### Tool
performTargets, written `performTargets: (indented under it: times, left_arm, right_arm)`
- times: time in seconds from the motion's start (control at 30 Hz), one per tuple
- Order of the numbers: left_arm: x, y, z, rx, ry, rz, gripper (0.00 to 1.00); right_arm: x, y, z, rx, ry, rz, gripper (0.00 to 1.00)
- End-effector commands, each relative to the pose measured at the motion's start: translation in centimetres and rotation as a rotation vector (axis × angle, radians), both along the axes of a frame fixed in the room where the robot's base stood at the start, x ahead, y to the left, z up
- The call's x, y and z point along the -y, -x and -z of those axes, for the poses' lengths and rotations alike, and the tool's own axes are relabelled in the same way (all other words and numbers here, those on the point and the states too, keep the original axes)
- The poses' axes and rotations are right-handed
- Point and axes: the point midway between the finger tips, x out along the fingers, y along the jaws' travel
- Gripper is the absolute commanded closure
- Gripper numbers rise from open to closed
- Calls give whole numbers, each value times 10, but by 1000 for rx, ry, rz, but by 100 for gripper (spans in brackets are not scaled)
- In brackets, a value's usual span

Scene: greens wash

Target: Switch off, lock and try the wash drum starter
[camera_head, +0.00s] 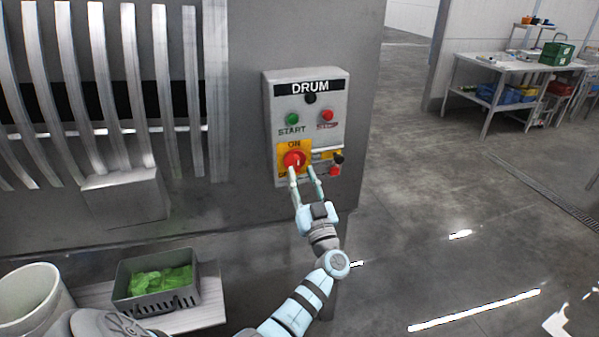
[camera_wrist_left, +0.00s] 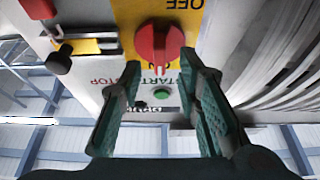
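The drum starter (camera_head: 338,95) is a grey box on the machine's panel, labelled DRUM. Its green START button (camera_head: 292,118) and red stop button (camera_head: 327,115) sit above a red rotary switch (camera_head: 294,160) on a yellow plate. The switch also shows in the left wrist view (camera_wrist_left: 158,45); its white mark appears to face the ON side. A black-and-red item (camera_head: 337,163), possibly a padlock, is right of the switch; it also shows in the left wrist view (camera_wrist_left: 58,62). My left gripper (camera_head: 303,172) is open and empty, its fingertips close to the switch. Contact is unclear.
A grey crate of green leaves (camera_head: 130,298) sits on a shelf at lower left, beside a white bucket (camera_head: 32,295). A metal workbench (camera_head: 490,72) with boxes stands far right. The floor (camera_head: 450,200) between is clear.

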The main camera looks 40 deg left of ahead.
Motion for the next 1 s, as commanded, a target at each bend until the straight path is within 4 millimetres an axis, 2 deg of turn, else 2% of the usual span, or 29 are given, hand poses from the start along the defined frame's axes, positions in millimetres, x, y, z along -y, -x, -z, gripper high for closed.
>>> performTargets:
  times: [0.1, 0.2, 0.43, 0.63, 1.0]
  left_arm:
    - [-15, -10, -5, 0, -2, 0, 69]
    - [-20, -14, -8, -1, -2, 1, 69]
    - [-21, -15, -10, 0, 0, 1, 69]
    - [-21, -15, -10, 0, 0, 1, 100]
    - [-21, -15, -10, 18, 13, 1, 100]
  right_arm:
    - [0, 0, 9, 0, 0, 0, 60]
    - [0, 0, 10, 0, 0, 0, 60]
    - [1, 0, 9, 0, 1, -1, 60]
    - [1, 0, 9, -1, 2, -1, 60]
    - [1, 0, 10, 0, 2, -1, 60]
